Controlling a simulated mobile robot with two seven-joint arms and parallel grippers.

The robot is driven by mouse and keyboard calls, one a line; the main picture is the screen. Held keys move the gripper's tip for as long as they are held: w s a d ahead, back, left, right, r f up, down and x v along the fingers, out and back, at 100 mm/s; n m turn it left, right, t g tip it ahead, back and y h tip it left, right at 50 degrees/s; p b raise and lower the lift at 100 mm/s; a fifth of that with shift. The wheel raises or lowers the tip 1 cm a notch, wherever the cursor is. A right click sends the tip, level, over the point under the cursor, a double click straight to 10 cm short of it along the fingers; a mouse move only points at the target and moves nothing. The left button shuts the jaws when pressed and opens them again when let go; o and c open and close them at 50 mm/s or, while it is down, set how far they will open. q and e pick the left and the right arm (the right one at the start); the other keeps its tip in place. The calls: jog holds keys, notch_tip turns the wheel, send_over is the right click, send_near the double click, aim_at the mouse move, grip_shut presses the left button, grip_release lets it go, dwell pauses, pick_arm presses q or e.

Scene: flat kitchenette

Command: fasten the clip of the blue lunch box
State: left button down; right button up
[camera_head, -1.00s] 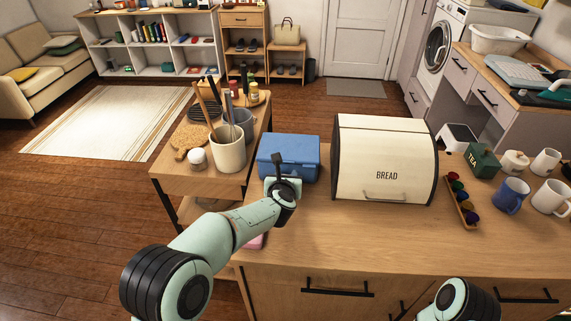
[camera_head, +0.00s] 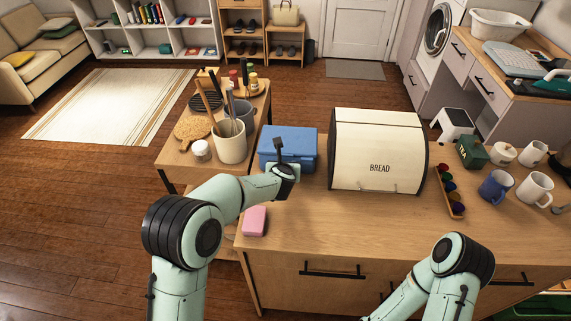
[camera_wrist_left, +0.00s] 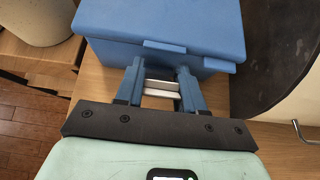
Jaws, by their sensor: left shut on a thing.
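The blue lunch box (camera_head: 288,143) stands on the counter left of the bread bin, with its lid down. It fills the top of the left wrist view (camera_wrist_left: 160,22), where a small tab of the lid (camera_wrist_left: 165,45) juts from the front edge. My left gripper (camera_head: 280,166) is at the box's front. In the left wrist view its fingers (camera_wrist_left: 162,75) reach the front face below the tab, shut on the clip there. The fingers largely hide the clip, so its exact position cannot be told. My right arm shows at the lower right, but its gripper is out of view.
The bread bin (camera_head: 376,150) stands close to the right of the box. A utensil crock (camera_head: 231,142) stands on the lower side table at left. A pink sponge (camera_head: 255,221) lies near the counter's front left edge. The counter before the bread bin is clear.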

pick_arm(q)
jog(key=c, duration=0.7)
grip_release()
jog(key=shift+b+v, duration=0.55)
jog(key=shift+v, duration=6.2)
pick_arm(e)
jog(key=shift+s+f, duration=0.7)
jog(key=shift+f, duration=0.1)
